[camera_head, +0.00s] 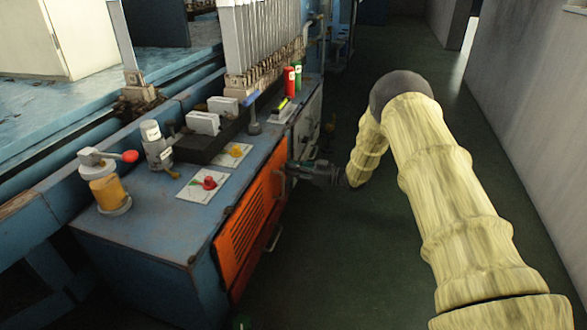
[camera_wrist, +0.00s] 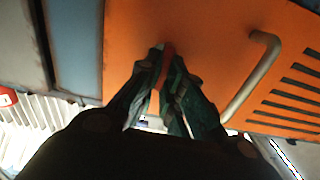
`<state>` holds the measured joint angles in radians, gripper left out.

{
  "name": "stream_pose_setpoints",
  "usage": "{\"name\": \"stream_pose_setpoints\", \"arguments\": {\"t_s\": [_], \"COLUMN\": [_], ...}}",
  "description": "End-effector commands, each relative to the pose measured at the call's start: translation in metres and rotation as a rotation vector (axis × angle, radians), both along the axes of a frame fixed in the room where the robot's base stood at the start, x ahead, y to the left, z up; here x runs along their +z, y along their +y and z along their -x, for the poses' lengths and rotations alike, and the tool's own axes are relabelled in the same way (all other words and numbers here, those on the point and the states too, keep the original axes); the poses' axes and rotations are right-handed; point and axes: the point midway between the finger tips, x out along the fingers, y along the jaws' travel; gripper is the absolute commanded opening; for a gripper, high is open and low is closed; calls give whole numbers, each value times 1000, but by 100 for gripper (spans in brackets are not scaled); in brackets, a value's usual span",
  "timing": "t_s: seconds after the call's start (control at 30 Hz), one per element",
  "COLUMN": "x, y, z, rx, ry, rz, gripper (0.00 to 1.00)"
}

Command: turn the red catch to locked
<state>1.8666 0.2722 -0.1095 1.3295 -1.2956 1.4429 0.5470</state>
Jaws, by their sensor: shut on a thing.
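How far the catch is turned cannot be told. In the head view my gripper (camera_head: 290,172) is at the upper right edge of the orange door (camera_head: 245,225) on the blue cabinet, and the catch is hidden there. The orange door (camera_wrist: 215,45) fills much of the wrist view and looks shut.
A grey bar handle (camera_wrist: 252,78) stands out from the door, right of my fingers in the wrist view. On the cabinet top are a red knob (camera_head: 208,183), a yellow knob (camera_head: 235,151) and a yellow jar (camera_head: 108,190). The floor (camera_head: 330,270) right of the cabinet is clear.

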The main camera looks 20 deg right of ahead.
Motion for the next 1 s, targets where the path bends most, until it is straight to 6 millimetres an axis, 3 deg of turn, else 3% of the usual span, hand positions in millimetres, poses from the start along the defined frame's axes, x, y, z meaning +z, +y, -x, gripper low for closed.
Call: {"name": "stream_pose_setpoints", "arguments": {"t_s": [0.27, 1.0], "x": [7, -1], "y": [1, -3], "z": [-2, -9], "rx": [1, 1], "ry": [121, 694], "rz": [-84, -471], "gripper": [0, 0]}}
